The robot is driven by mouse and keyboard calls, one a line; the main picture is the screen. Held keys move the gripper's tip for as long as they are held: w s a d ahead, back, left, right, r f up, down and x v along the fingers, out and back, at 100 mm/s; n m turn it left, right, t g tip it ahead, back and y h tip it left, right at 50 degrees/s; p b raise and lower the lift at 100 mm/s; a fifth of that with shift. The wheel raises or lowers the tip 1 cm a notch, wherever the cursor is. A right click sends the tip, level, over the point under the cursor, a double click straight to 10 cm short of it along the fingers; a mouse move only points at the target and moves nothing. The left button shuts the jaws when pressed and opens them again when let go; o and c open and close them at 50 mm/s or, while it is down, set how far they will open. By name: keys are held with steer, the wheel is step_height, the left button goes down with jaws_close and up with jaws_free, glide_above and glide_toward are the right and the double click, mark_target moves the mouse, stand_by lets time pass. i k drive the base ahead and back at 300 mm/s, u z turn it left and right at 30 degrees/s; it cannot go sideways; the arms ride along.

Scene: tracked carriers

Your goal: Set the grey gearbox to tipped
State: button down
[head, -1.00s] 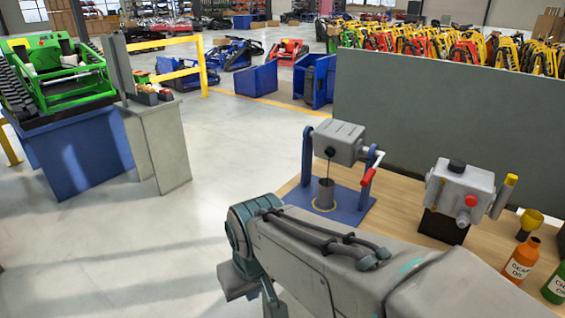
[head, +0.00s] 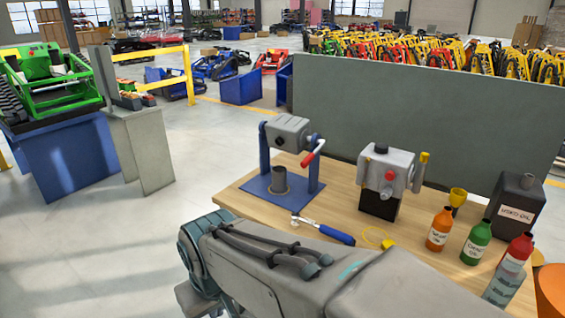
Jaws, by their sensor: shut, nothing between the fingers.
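A grey gearbox (head: 288,134) hangs between the two blue posts of a blue stand (head: 256,188) on the wooden bench. A dark round spot shows on its front face. A crank with a red handle (head: 313,153) is on its right side, the handle slanting down to the left. A grey cup (head: 280,180) stands on the stand's base below the gearbox. The gearbox looks roughly level, though its exact tilt is hard to tell. My arm crosses the bottom of the head view, and my gripper is out of the picture.
A second grey box with a red knob (head: 388,172) stands on a black block. A blue-handled tool (head: 322,230) lies in front. Orange (head: 440,230), green (head: 476,243) and red bottles, a yellow funnel (head: 457,197) and a dark can (head: 515,208) are on the right.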

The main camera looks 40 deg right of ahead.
mark_target(288, 133)
steer(key=k, duration=0.25)
steer(key=z, duration=0.7)
